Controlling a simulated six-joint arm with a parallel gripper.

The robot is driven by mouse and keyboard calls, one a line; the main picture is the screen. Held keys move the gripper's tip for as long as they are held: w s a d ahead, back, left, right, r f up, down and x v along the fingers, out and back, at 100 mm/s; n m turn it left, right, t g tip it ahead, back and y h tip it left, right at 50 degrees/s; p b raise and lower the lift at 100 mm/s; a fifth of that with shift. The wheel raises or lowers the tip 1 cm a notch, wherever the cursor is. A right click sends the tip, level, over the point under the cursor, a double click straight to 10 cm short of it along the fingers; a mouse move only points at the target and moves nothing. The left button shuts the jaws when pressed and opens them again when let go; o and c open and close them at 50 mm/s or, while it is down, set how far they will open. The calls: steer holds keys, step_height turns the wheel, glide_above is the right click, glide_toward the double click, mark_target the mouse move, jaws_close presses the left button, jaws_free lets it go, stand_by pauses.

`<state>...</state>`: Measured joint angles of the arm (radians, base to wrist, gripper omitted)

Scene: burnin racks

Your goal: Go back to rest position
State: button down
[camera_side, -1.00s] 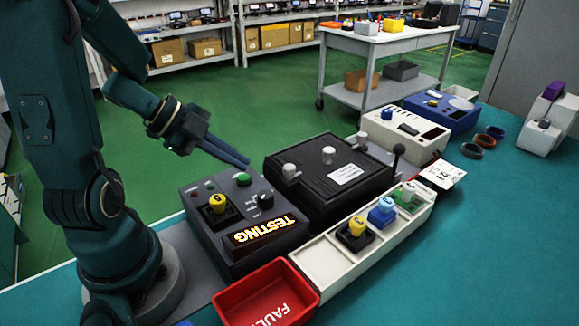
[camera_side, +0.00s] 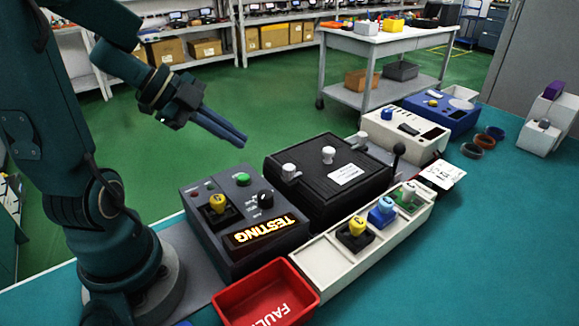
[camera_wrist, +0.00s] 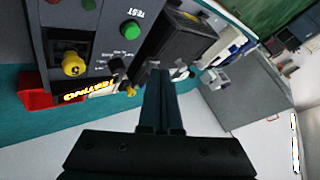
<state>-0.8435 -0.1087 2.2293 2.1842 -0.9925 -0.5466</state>
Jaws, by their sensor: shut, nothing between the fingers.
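My gripper (camera_side: 240,138) is shut and empty, up in the air above and behind the dark grey test box. In the wrist view its closed fingers (camera_wrist: 162,85) point away from the camera, with nothing held. The test box (camera_side: 223,249) has a lit TESTING display (camera_side: 262,231), a green button (camera_side: 243,179), a black knob and a yellow-topped part (camera_side: 217,203) in its socket. The same yellow part shows in the wrist view (camera_wrist: 73,65). My fingers are clear of the box.
A black lidded box (camera_side: 300,190) stands right of the test box. A white tray (camera_side: 325,265) holds yellow, blue and white-topped parts. A red FAULTY bin (camera_side: 240,300) is in front. Shelves (camera_side: 215,57) and a cart (camera_side: 345,95) stand behind. The air around my gripper is free.

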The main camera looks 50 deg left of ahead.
stand_by(0.4)
steer(key=shift+w+d+r+m, duration=0.1)
steer(key=shift+d+m, duration=0.2)
steer(key=shift+d, duration=0.1)
steer(key=w+d+r+n+t+y, duration=0.2)
steer(key=w+d+r+n+t, duration=0.15)
steer(key=r, duration=0.35)
steer(key=w+d+r+n+t+y, duration=0.2)
steer(key=w+r+t, duration=0.2)
steer(key=r, duration=0.2)
steer(key=s+d+f+n+g, duration=0.2)
steer(key=s+f+n+g, duration=0.2)
steer(key=s+f+g, duration=0.1)
steer(key=s+d+f+n+g, duration=0.3)
steer(key=s+f+n+g, duration=0.2)
steer(key=s+f, duration=0.2)
steer(key=s, duration=0.2)
steer(key=shift+s, duration=0.4)
